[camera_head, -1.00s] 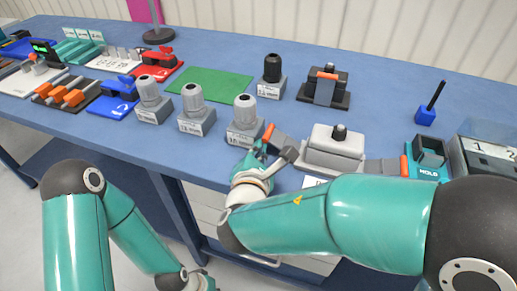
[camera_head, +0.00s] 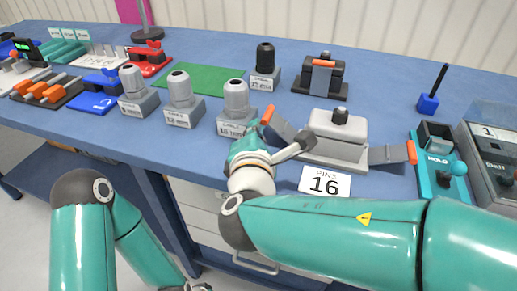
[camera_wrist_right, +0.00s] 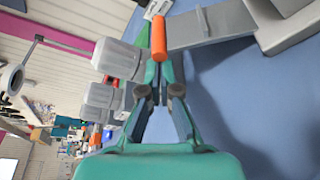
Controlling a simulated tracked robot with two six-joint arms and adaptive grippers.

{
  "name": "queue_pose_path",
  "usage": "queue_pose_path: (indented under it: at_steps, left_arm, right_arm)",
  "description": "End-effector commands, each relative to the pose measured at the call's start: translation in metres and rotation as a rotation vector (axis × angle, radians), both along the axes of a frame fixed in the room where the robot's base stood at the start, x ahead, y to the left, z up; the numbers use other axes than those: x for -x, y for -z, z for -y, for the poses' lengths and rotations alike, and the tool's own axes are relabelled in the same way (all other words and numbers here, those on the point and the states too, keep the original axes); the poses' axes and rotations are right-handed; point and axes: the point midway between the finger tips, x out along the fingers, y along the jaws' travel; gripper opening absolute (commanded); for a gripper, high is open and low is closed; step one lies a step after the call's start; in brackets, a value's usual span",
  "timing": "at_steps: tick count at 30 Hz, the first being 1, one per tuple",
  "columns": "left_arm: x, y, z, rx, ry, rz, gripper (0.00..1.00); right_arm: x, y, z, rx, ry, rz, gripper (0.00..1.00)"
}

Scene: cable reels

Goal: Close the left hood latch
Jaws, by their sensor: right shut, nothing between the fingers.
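The grey connector hood (camera_head: 338,128) sits near the front edge of the bench. Its left latch (camera_head: 283,127), a grey arm with an orange tip (camera_head: 267,115), is swung outward to the left. The right latch (camera_head: 390,154), also orange-tipped, sticks out to the right. My right gripper (camera_head: 300,147) is beside the left latch, on its near side. In the right wrist view my right gripper (camera_wrist_right: 159,66) has its fingers together, empty, with the orange tip (camera_wrist_right: 158,38) just beyond them; whether they touch is unclear. My left gripper is mostly cut off at the bottom edge.
A "PINS 16" card (camera_head: 325,182) lies in front of the connector. A teal MOLD unit (camera_head: 436,168) stands to the right. A green mat (camera_head: 205,79) lies behind.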

Motion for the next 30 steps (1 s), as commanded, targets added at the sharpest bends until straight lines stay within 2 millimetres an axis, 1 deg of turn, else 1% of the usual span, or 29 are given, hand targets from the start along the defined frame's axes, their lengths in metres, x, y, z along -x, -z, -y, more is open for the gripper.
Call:
queue_pose_path:
  at_steps: [1, 12, 18, 21, 24, 27, 30]
  left_arm:
    - [0.000, 0.028, 0.000, 0.000, 0.000, 0.000, 0.00]
    - [0.000, 0.127, 0.000, 0.000, 0.000, 0.000, 0.00]
    - [0.000, 0.173, 0.000, 0.000, 0.000, 0.000, 0.00]
    - [0.000, 0.189, 0.000, 0.000, 0.000, 0.000, 0.00]
    - [0.000, 0.200, 0.000, 0.000, 0.000, 0.000, 0.00]
    - [0.000, 0.208, 0.000, 0.000, 0.000, 0.000, 0.00]
    - [0.000, 0.213, 0.000, 0.000, 0.000, 0.000, 0.00]
  right_arm:
    - [0.001, 0.008, 0.002, -0.049, -0.002, 0.017, 0.00]
    - [0.007, -0.014, 0.023, -0.391, -0.007, 0.099, 0.00]
    - [0.010, -0.024, 0.041, -0.568, -0.002, 0.143, 0.00]
    - [0.012, -0.029, 0.048, -0.646, 0.000, 0.163, 0.00]
    - [0.013, -0.034, 0.054, -0.714, -0.001, 0.179, 0.00]
    - [0.015, -0.038, 0.057, -0.757, -0.003, 0.188, 0.00]
    - [0.015, -0.040, 0.060, -0.752, -0.005, 0.186, 0.00]
